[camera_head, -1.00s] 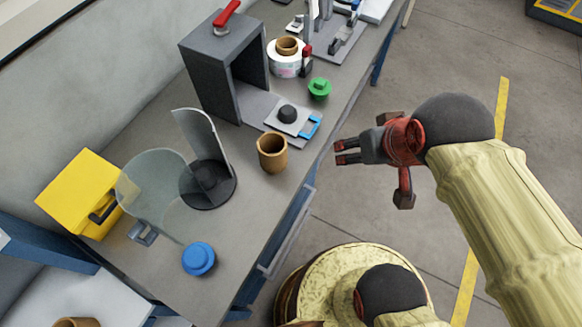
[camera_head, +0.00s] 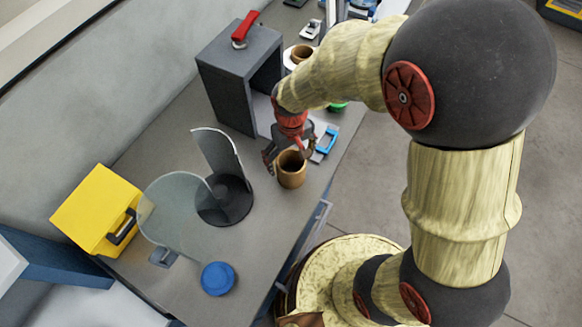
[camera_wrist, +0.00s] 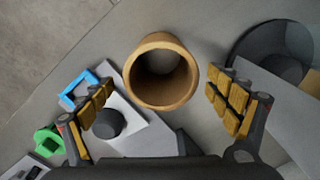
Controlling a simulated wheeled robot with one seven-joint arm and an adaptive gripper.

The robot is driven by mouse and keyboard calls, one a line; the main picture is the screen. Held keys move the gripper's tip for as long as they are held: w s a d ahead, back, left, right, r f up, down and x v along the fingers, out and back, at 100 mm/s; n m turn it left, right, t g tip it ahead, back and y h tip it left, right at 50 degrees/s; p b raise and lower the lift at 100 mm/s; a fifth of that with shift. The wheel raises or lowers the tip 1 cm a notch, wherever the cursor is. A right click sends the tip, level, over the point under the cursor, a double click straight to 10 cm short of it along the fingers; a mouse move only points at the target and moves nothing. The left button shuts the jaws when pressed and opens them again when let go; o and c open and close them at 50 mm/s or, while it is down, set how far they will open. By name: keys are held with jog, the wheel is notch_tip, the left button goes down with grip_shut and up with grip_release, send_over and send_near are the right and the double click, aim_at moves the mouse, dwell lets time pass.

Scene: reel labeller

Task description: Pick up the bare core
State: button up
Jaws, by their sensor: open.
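The bare core (camera_head: 291,170) is a brown, hollow cardboard tube standing upright on the grey bench. In the wrist view the core (camera_wrist: 161,72) shows its open end, between my fingers and a little beyond the line of their tips. My gripper (camera_head: 284,155) is above and close to the core, pointing down. In the wrist view my gripper (camera_wrist: 165,103) is open, with one yellow-padded finger on each side of the core and gaps on both sides. Nothing is held.
A grey press frame (camera_head: 240,75) stands behind. A clear guard (camera_head: 175,210) and dark round base (camera_head: 225,203) are left of the core. A blue knob (camera_head: 218,279), yellow box (camera_head: 95,212) and blue handle (camera_head: 326,140) are nearby. Bare bench lies in front.

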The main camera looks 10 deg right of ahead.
notch_tip(320, 180, down, 8)
jog(key=shift+a+f+b, duration=0.1)
jog(key=shift+b, duration=1)
jog(key=c, duration=0.3)
jog(key=c, duration=0.9)
